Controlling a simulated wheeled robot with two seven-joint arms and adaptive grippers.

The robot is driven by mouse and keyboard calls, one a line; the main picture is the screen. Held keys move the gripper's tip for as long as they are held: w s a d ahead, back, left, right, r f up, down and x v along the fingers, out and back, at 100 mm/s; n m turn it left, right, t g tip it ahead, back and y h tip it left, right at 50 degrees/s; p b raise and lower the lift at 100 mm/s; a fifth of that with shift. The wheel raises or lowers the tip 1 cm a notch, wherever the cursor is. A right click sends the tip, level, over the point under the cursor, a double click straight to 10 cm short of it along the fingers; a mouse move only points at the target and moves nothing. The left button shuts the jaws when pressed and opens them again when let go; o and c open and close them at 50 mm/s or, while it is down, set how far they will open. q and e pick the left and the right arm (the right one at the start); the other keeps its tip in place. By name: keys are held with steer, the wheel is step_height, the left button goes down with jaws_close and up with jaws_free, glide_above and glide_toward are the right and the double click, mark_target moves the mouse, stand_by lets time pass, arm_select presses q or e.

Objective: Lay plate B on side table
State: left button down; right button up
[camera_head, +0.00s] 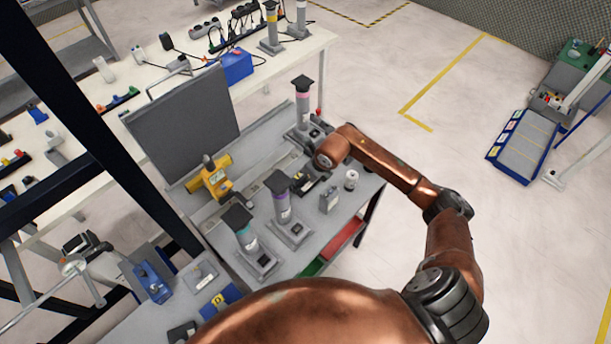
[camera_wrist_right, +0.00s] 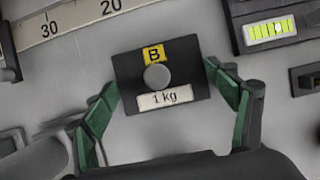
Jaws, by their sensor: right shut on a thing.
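Plate B (camera_wrist_right: 184,70) is a dark plate with a round knob, a yellow B label and a white 1 kg label, seen from above in the right wrist view. My right gripper (camera_wrist_right: 160,84) has its green fingers on either side of the plate, shut on it. In the head view my right arm reaches over the far right part of the grey bench (camera_head: 343,214); plate B cannot be made out there. A lower-left grey table (camera_head: 160,318) looks like the side table, though I cannot be sure. My left gripper is not in view.
Posts with dark tops, including a purple-banded one (camera_head: 283,200) and a teal-banded one (camera_head: 246,240), stand on the bench. A yellow device (camera_head: 212,180) stands near the grey panel (camera_head: 185,120). A blue D plate (camera_head: 220,300) and a blue device (camera_head: 152,282) are at lower left.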

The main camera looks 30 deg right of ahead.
steer(key=o, duration=2.1)
steer(key=v, duration=1.2)
steer(key=shift+p, duration=0.4)
